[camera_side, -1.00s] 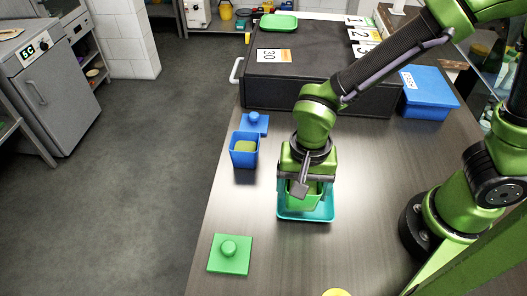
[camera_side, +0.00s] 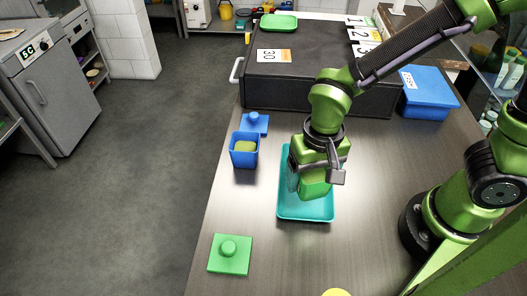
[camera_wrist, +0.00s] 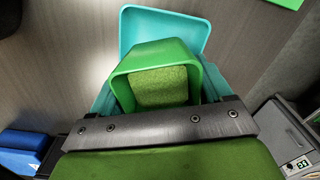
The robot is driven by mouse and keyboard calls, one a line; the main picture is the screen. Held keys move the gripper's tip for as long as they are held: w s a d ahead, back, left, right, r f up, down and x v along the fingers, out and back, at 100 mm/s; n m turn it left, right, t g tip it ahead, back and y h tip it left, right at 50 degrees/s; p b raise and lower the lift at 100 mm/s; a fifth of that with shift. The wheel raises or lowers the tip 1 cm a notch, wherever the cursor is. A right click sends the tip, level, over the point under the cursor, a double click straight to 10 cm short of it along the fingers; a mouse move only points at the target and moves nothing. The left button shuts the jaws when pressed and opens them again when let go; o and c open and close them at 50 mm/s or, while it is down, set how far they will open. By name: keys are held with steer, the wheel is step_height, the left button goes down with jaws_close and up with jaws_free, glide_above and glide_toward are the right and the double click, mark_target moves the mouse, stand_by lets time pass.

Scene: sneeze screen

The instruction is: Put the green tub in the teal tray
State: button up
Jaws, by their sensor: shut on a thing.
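The green tub (camera_side: 314,186) is held in my gripper (camera_side: 318,175), which is shut on it. In the wrist view the open-topped tub (camera_wrist: 158,62) shows grainy green contents inside, between the two fingers. The teal tray (camera_side: 305,212) lies on the counter, and the tub covers part of it in both views. The tray's far part (camera_wrist: 165,20) shows beyond the tub in the wrist view. I cannot tell whether the tub touches the tray floor or hangs just above it.
A green lid (camera_side: 230,254) lies at the front left, near the counter edge. A blue tub (camera_side: 244,150) and blue lid (camera_side: 254,123) stand left of the tray. A black case (camera_side: 320,80) and a blue box (camera_side: 428,92) are behind.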

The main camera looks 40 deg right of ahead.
mark_target(312, 179)
steer(key=n, duration=0.4)
steer(key=r+n, duration=0.1)
steer(key=n, duration=0.1)
steer(key=shift+w+d+n, duration=0.15)
steer(key=shift+w+n, duration=0.15)
steer(key=shift+w, duration=0.05)
steer(key=n, duration=0.3)
steer(key=shift+w+d+r+n, duration=0.1)
steer(key=shift+w+r+n, duration=0.05)
steer(key=shift+n, duration=0.25)
steer(key=n, duration=0.4)
steer(key=shift+w+r, duration=0.1)
steer(key=shift+r, duration=0.1)
steer(key=n, duration=0.4)
steer(key=shift+r+n, duration=0.15)
steer(key=shift+n, duration=0.15)
steer(key=n, duration=0.4)
steer(key=shift+r, duration=0.15)
steer(key=n, duration=0.4)
steer(key=shift+r, duration=0.1)
steer(key=n, duration=0.4)
step_height(312, 179, down, 4)
steer(key=shift+r+n, duration=0.15)
steer(key=shift+n, duration=0.25)
steer(key=shift+f, duration=2.15)
steer(key=shift+f, duration=0.15)
